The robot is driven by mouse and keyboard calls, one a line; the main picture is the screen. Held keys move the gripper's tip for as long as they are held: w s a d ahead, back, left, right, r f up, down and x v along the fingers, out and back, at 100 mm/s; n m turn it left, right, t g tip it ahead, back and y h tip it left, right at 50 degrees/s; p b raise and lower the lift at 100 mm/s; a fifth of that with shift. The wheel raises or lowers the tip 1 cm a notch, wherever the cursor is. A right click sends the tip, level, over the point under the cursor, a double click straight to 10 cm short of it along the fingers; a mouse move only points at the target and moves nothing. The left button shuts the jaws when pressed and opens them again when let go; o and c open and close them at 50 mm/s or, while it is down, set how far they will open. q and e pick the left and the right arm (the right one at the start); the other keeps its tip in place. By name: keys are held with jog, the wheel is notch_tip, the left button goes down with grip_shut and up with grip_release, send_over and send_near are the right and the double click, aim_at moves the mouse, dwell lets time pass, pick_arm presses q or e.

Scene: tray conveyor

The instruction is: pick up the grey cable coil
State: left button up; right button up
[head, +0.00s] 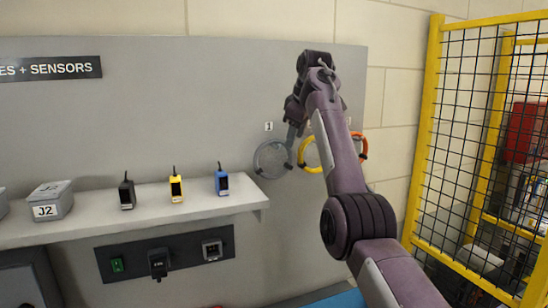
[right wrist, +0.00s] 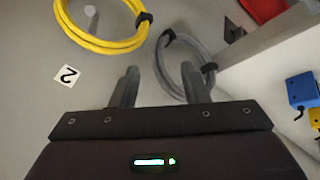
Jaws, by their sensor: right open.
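The grey cable coil (head: 258,163) hangs on the grey wall panel under label 1, left of the yellow coil (head: 303,152). My right gripper (head: 291,133) is beside the grey coil's upper right edge in the head view. In the right wrist view the grey coil (right wrist: 162,78) shows a black tie, and my right gripper (right wrist: 158,68) is open. One finger overlaps the coil's ring there and the other is to its left. Whether they touch the coil I cannot tell. My left gripper is not in view.
An orange coil (head: 364,147) hangs partly behind my right arm. A shelf (head: 100,222) left of the coils bears black, yellow and blue sensors (head: 222,182) and a box labelled J2 (head: 50,200). A yellow mesh fence (head: 425,130) stands at the right.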

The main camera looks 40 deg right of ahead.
jog(key=p, duration=0.3)
send_over(288, 166)
jog(key=f, duration=0.5)
jog(key=shift+s+d, duration=0.15)
jog(key=shift+d, duration=0.25)
jog(key=shift+s+r, duration=0.15)
jog(key=shift+c, duration=1)
grip_shut()
